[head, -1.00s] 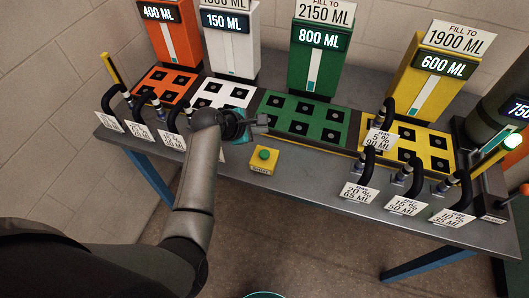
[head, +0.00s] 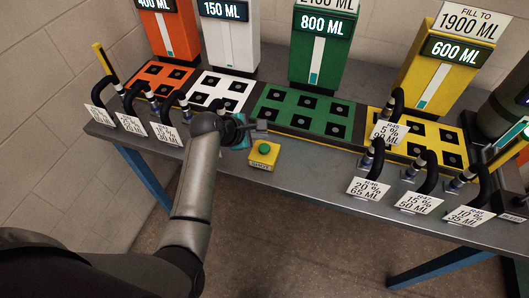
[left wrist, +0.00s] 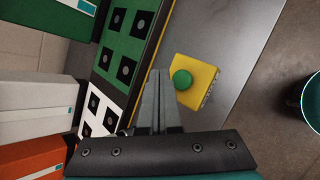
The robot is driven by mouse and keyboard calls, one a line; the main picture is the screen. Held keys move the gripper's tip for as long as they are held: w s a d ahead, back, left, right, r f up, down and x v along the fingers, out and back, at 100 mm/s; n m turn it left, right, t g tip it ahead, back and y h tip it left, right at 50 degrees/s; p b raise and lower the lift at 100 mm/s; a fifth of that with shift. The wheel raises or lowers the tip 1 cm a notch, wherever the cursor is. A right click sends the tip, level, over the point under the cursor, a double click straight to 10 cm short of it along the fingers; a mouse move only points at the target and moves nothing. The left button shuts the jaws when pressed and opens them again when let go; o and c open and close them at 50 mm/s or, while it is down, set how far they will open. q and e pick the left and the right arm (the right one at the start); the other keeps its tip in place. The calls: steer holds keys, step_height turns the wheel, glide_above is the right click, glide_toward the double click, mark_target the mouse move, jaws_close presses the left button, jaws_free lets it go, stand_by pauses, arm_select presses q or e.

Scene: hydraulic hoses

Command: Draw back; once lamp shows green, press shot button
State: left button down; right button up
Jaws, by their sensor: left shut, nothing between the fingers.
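The shot button is a green dome (head: 264,149) on a yellow box (head: 263,160) at the table's front edge; the button (left wrist: 182,79) also shows in the left wrist view. My left gripper (head: 262,126) is shut and empty, just behind the button in the head view and apart from it. In the left wrist view its closed fingertips (left wrist: 159,74) point beside the yellow box. A bright green glow (head: 524,134) shows at the right edge of the head view, on what may be the lamp; it is partly cut off.
Orange, white, green and yellow pump units with displays stand at the back of the grey table (head: 310,175). Black hoses with labels stand at both ends, including a "20 % 65 ML" sign (head: 367,188). The table front around the yellow box is clear.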

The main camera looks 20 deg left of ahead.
mark_target(267, 144)
arm_select(q)
step_height(267, 144, down, 3)
steer(key=shift+r+b, duration=0.2)
steer(key=shift+b, duration=0.2)
steer(key=shift+f, duration=0.1)
stand_by(1.7)
steer(key=shift+f, duration=0.3)
steer(key=shift+f, duration=0.5)
stand_by(0.7)
steer(key=shift+r+p, duration=0.9)
steer(key=shift+p, duration=0.3)
